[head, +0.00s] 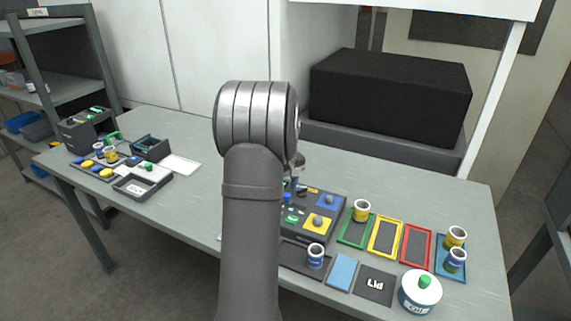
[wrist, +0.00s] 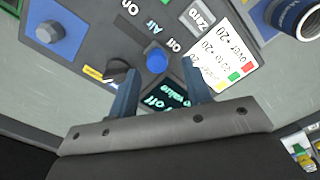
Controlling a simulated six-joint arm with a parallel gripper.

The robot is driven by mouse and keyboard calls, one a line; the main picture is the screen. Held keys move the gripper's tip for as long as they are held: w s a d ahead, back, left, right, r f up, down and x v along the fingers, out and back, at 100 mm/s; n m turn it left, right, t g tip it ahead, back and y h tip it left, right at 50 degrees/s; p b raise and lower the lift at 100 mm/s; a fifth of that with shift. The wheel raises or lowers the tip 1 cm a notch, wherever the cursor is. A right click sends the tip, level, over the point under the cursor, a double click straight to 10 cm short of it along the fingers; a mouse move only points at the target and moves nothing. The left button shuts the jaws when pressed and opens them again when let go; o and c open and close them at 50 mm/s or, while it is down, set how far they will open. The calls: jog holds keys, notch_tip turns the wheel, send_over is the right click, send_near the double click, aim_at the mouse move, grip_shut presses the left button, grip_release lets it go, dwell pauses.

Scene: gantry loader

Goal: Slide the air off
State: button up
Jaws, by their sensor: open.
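In the wrist view a grey control panel shows upside down, with a blue knob (wrist: 156,61) beside the words "Air", "On" and "Off". The knob is nearer to "Off" than to "On". My gripper (wrist: 161,70) is open, its fingertips on either side of the knob; I cannot tell if they touch it. A dark display (wrist: 165,97) with green text shows between the fingers. In the head view the panel (head: 322,208) is partly hidden behind my arm, and the blue knob (head: 287,198) shows at the arm's edge.
A black knob (wrist: 117,71) sits close to one finger. A "Zero" button (wrist: 201,16) and a white card (wrist: 217,50) with coloured squares lie on the other side.

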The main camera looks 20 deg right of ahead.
notch_tip(320, 180, up, 16)
dwell(0.3)
dwell(0.3)
notch_tip(320, 180, down, 17)
jog(key=shift+f, duration=0.15)
jog(key=shift+s+d, duration=0.35)
jog(key=shift+s, duration=0.05)
dwell(0.3)
